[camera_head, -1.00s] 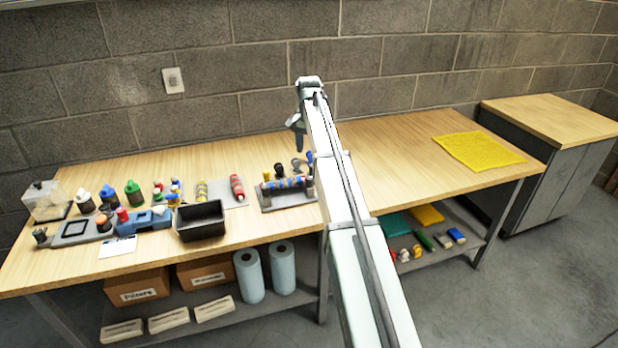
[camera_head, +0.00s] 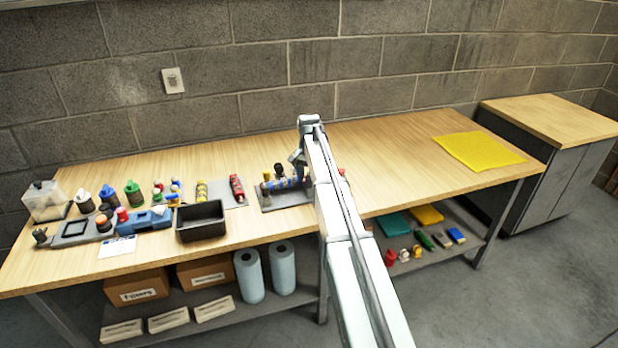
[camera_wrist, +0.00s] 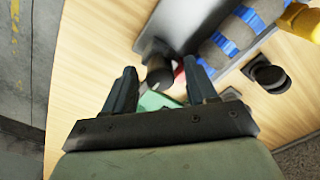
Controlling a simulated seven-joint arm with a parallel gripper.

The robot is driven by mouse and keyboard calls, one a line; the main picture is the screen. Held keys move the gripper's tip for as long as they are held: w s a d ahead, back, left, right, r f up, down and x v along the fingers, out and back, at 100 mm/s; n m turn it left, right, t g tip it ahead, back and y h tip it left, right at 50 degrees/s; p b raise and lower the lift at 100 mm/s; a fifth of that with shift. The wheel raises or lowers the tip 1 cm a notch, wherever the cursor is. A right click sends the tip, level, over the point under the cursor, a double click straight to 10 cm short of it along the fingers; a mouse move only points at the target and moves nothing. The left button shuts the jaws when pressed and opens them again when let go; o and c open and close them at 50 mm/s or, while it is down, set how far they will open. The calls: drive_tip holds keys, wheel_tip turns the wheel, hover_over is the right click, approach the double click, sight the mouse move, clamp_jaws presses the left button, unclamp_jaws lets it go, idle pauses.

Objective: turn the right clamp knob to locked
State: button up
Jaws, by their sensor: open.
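The clamp fixture (camera_head: 268,203) stands on the bench, a grey base with a grey-and-blue banded bar; its right end is hidden behind my arm in the head view. In the wrist view its grey plate (camera_wrist: 178,22) and banded bar (camera_wrist: 238,32) show at the upper right. A dark knob (camera_wrist: 158,70) at the plate's near end, seemingly the right clamp knob, lies ahead of and between my fingertips. My gripper (camera_wrist: 160,76) is open and empty, pointing down at that end; contact cannot be told. It also shows in the head view (camera_head: 298,158).
Another black knob (camera_wrist: 268,76) and a yellow one (camera_wrist: 302,20) stand along the fixture. Red and green items show beyond my fingers. A black bin (camera_head: 201,222) and bottles stand left. The bench right of my arm is mostly clear up to a yellow cloth (camera_head: 478,151).

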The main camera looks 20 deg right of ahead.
drive_tip(key=c, duration=1.1)
drive_tip(key=shift+o, duration=0.2)
drive_tip(key=n, duration=0.4)
drive_tip(key=shift+n, duration=0.4)
drive_tip(key=n, duration=0.4)
drive_tip(key=shift+n, duration=0.3)
drive_tip(key=n, duration=0.4)
drive_tip(key=shift+n, duration=2.2)
